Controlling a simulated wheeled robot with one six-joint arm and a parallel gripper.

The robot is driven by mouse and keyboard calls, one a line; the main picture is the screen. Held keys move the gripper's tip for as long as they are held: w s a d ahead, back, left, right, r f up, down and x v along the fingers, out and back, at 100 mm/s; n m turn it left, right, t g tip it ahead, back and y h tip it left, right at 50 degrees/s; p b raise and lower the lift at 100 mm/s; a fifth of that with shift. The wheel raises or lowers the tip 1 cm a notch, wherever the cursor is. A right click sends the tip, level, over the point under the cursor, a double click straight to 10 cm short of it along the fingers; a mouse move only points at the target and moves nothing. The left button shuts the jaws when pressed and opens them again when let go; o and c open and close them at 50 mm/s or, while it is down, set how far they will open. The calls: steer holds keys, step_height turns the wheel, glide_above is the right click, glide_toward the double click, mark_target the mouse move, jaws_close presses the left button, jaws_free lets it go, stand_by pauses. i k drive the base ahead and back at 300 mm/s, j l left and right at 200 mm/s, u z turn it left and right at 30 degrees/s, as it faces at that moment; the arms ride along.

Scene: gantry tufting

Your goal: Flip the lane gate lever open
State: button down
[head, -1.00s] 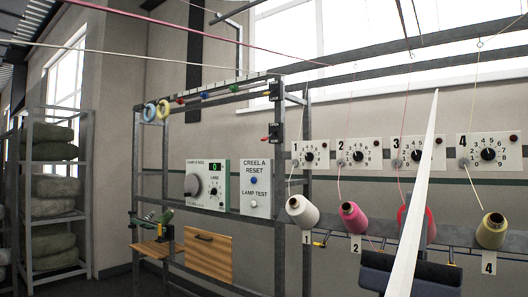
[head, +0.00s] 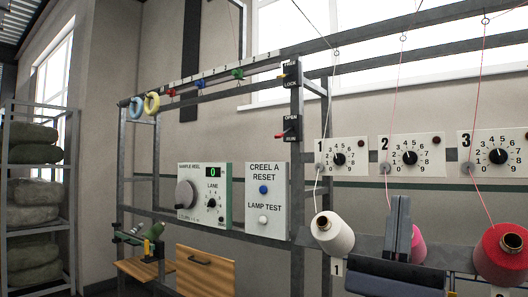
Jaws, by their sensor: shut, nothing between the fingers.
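Two small black lever plates sit on the grey frame post. The lower plate, marked OPEN and RUN, has a red lever (head: 284,134) sticking out to the left near RUN. The upper plate (head: 291,75) reads LOCK and has a small yellowish lever; its top word is hard to read. I cannot tell from labels which is the lane gate lever. My gripper (head: 398,202) is at lower right, its grey fingers upright and together, with nothing between them. It appears in front of the pink cone, right of and below both plates, clear of them.
A white cone (head: 332,233), a pink cone (head: 418,245) and a red cone (head: 502,255) stand below numbered dial plates (head: 343,156). The sample reel panel (head: 203,193) and creel reset panel (head: 268,201) are on the left. Threads run upward. Shelves (head: 38,165) stand far left.

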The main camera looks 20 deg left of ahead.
mark_target(279, 135)
steer(key=i+j, duration=0.45)
steer(key=i+j+u, duration=0.1)
steer(key=i+j, duration=0.35)
steer(key=i, duration=0.2)
steer(key=i+j, duration=0.45)
steer(key=i, duration=0.1)
